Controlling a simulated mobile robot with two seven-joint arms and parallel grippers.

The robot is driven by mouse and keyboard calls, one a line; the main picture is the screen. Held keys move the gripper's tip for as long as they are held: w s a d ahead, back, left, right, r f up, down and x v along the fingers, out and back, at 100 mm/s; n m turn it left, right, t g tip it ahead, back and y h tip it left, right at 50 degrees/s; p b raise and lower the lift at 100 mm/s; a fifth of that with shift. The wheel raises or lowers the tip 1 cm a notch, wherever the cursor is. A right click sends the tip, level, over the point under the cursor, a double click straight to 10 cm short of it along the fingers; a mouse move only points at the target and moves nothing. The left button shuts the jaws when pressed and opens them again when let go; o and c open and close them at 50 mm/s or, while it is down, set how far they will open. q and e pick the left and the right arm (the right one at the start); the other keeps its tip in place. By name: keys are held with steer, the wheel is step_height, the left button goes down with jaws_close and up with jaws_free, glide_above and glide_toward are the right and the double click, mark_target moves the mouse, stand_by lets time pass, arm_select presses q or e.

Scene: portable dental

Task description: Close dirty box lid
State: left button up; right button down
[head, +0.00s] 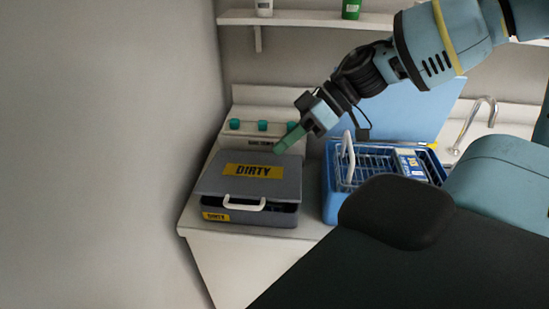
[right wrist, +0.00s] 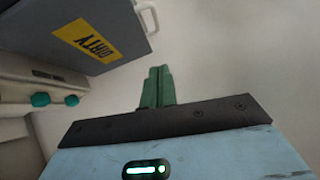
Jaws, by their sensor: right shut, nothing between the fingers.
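The grey dirty box (head: 250,216) stands on the counter at the left, with a yellow DIRTY label on its front. Its lid (head: 207,183) is lowered over it, but a dark gap shows between lid and box at the front, so it is not flush. The lid also shows in the right wrist view (right wrist: 28,38), with its white handle and yellow label. My right gripper (head: 279,148) has green fingers, shut and empty, over the lid's back right edge. I cannot tell whether they touch it. The fingers also show in the right wrist view (right wrist: 157,87). My left gripper is not in view.
A blue box (head: 331,190) with a wire rack inside and its lid raised stands right of the dirty box. Behind are a panel with teal knobs (head: 263,126), a tap (head: 478,112) and a shelf (head: 300,19). A wall bounds the left side.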

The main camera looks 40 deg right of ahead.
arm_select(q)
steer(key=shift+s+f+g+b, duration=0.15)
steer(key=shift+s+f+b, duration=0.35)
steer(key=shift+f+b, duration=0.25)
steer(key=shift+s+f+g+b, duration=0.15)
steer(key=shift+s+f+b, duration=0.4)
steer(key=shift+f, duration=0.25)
arm_select(e)
steer(key=s+f+x, duration=0.2)
steer(key=x, duration=1)
steer(key=shift+f+m, duration=0.2)
steer(key=shift+m, duration=0.1)
steer(key=shift+w+d, duration=0.1)
steer(key=shift+d, duration=0.05)
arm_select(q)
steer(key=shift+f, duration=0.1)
